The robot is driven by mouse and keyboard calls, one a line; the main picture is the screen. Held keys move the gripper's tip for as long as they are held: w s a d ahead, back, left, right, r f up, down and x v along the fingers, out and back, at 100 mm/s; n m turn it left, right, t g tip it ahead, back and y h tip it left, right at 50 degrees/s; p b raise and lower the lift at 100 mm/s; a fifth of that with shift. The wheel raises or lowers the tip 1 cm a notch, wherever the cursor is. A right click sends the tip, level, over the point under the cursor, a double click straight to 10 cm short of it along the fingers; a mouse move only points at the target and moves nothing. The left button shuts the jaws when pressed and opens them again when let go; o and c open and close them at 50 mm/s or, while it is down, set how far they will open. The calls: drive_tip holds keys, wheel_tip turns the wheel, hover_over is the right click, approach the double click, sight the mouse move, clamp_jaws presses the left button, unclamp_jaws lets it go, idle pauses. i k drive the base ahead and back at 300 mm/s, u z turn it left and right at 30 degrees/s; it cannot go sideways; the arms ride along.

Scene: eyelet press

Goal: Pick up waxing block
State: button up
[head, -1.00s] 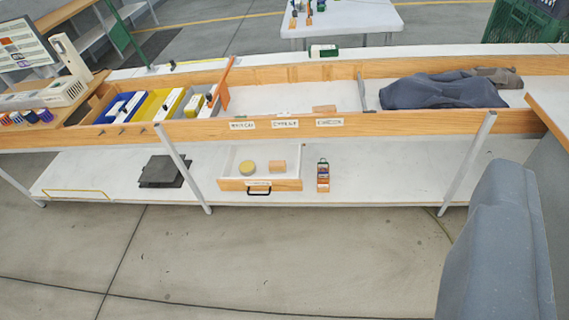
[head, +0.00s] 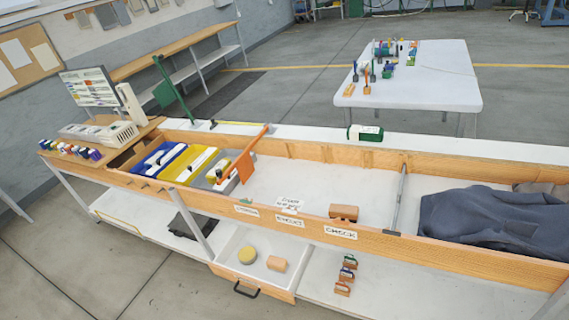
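No label marks the waxing block, and I cannot tell which block it is. A small tan block (head: 277,263) lies in the open white drawer (head: 262,278) under the bench, beside a round yellow disc (head: 247,255). A brown-orange block (head: 344,212) sits on the white bench top, behind the labelled front board. Small stacked pieces with coloured tops (head: 345,274) stand on the lower shelf right of the drawer. My gripper is not in view.
The long bench has a raised wooden front rim (head: 310,228). Blue, yellow and grey trays (head: 195,165) fill its left part, beside an upright orange flap (head: 243,162). Dark cloth (head: 490,215) lies at right. A white table (head: 420,75) stands behind. Floor at lower left is clear.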

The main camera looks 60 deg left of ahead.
sight(276, 264)
drive_tip(key=u, duration=0.5)
drive_tip(key=i, duration=1.05)
drive_tip(key=u, duration=1.05)
drive_tip(key=i, duration=0.25)
drive_tip(key=k, duration=0.9)
drive_tip(key=u, duration=0.15)
drive_tip(key=i, duration=0.9)
drive_tip(key=z, duration=0.05)
